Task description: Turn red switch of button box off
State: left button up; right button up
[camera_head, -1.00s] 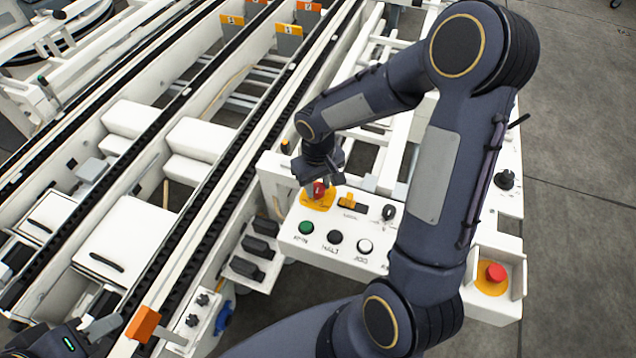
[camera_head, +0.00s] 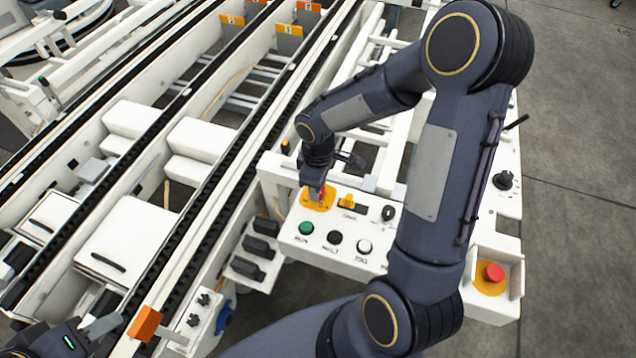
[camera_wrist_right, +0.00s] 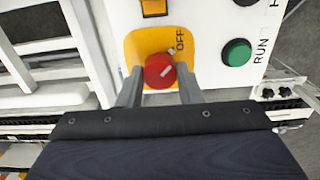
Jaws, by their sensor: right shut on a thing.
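The red switch (camera_wrist_right: 159,71) is a round knob with a white line, on a yellow plate (camera_wrist_right: 135,45) marked OFF. In the right wrist view its white line points obliquely up toward the OFF side. My right gripper (camera_wrist_right: 159,82) has one finger on each side of the knob and is shut on it. The button box (camera_head: 290,240) is white; in the head view my right gripper (camera_head: 318,192) points down at its left end and mostly covers the knob. My left gripper (camera_head: 100,328) shows only partly at the lower left, away from the box.
Beside the switch are a green RUN button (camera_head: 306,228), a black button (camera_head: 335,237), a white button (camera_head: 364,246), a yellow switch (camera_head: 347,201) and a black knob (camera_head: 388,213). A red emergency button (camera_head: 495,272) stands right of my right arm. Conveyor rails (camera_head: 215,190) fill the left.

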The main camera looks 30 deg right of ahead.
dwell(0.5)
jog(key=o, duration=1)
notch_tip(320, 180, up, 8)
jog(key=shift+f+p, duration=0.25)
jog(key=shift+p, duration=0.1)
jog(key=shift+r, duration=0.2)
jog(key=shift+s+r, duration=0.1)
jog(key=shift+r, duration=0.05)
jog(key=s+a+r+m+t+y, duration=0.1)
jog(key=s+r+m+t, duration=0.1)
jog(key=s, duration=0.3)
jog(key=s+a+r+m+t+y, duration=0.1)
jog(key=s+r+m, duration=0.3)
jog(key=s, duration=0.2)
jog(key=s+a+r+m+t+y+p, duration=0.1)
jog(key=s+r+m+t, duration=0.1)
jog(key=s+r+m, duration=0.1)
jog(key=shift+s+a+r+m+t+y, duration=0.2)
jog(key=shift+s+r, duration=0.1)
jog(key=shift+s, duration=0.4)
jog(key=shift+s+a+r+m+t+y, duration=0.1)
jog(key=shift+s+a+r+m+y, duration=0.15)
jog(key=shift+s, duration=0.45)
